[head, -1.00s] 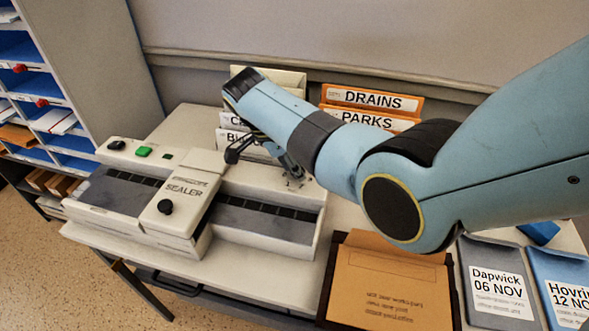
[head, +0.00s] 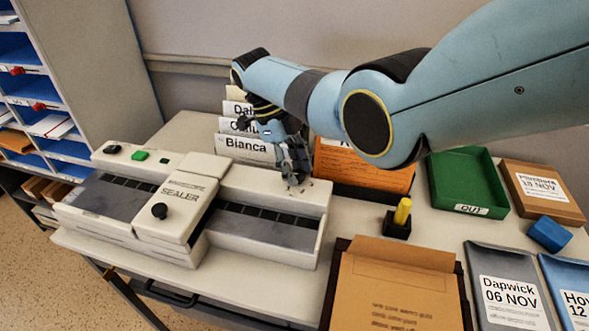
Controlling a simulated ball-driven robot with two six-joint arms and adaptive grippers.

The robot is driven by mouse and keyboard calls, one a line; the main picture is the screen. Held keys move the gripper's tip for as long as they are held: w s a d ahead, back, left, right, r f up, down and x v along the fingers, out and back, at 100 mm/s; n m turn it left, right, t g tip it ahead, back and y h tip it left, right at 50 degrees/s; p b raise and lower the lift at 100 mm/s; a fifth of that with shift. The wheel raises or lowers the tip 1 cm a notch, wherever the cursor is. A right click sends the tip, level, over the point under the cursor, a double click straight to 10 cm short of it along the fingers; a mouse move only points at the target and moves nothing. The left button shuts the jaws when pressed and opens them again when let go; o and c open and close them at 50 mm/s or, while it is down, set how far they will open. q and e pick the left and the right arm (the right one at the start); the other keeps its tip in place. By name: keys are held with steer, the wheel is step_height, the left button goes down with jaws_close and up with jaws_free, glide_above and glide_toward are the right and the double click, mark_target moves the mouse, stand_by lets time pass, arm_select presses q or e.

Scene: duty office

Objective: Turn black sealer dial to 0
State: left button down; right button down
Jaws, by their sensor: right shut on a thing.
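The white sealer (head: 190,180) stands on the table, with a round black knob (head: 160,211) on its raised middle block. My right gripper (head: 293,172) points down at the top rear right of the sealer, beside small printed scale marks. It is shut on the sealer dial there. The dial itself is hidden by the fingers, so its setting cannot be read. My left gripper is not in view.
Name-labelled folders (head: 245,147) and an orange file (head: 360,168) stand just behind the gripper. A brown folder (head: 395,290), a yellow-handled stamp (head: 402,212), a green tray (head: 465,182) and a blue block (head: 549,234) lie to the right.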

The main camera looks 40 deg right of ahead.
steer(key=shift+d+f+m+y, duration=0.1)
steer(key=shift+m+y, duration=0.2)
steer(key=shift+m, duration=0.5)
steer(key=shift+s, duration=0.1)
steer(key=c, duration=0.9)
jaws_free()
steer(key=shift+c, duration=0.2)
steer(key=v, duration=1.2)
steer(key=shift+w, duration=0.2)
steer(key=shift+f, duration=0.15)
